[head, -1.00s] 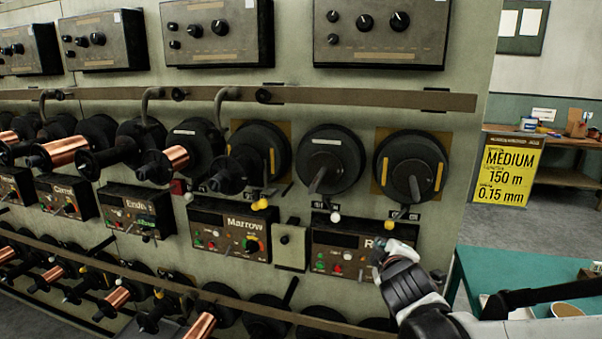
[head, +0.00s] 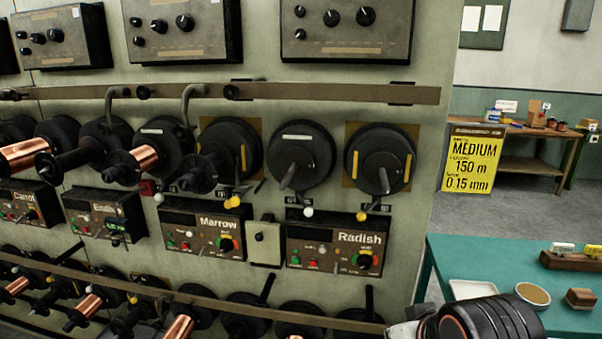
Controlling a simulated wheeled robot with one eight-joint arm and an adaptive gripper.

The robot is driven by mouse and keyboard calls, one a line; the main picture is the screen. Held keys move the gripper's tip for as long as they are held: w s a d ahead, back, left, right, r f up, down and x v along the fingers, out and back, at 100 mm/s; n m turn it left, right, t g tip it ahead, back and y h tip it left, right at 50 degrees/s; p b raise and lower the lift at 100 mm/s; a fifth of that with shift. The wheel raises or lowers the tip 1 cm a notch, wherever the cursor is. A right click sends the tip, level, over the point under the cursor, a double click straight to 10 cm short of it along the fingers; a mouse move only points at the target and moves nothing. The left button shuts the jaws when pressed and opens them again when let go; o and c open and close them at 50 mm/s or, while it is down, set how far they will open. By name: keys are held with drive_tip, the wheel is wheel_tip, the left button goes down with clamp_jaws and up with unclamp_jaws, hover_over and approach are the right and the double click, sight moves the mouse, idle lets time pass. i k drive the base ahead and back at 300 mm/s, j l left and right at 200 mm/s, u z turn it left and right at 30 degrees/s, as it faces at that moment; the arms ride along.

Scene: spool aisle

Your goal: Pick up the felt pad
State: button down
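I cannot pick out the felt pad for certain. On the teal table (head: 450,254) at the lower right lie a white shallow tray (head: 472,289), a round dish (head: 533,294) with a tan filling, and a small brown block (head: 581,298). Any of the small items there is too small to tell as felt. Part of my arm shows at the bottom edge, in front of the table's near side, and hides some of it. My gripper's fingers are not visible.
A brown rack (head: 572,260) with small labelled pieces stands at the table's right. A tall machine panel with spools and control boxes, one marked Radish (head: 333,249), fills the left. A yellow sign (head: 473,161) hangs at a wooden bench (head: 540,133) behind. Grey floor lies between.

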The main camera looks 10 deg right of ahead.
sight(578, 298)
drive_tip(key=z, duration=1.75)
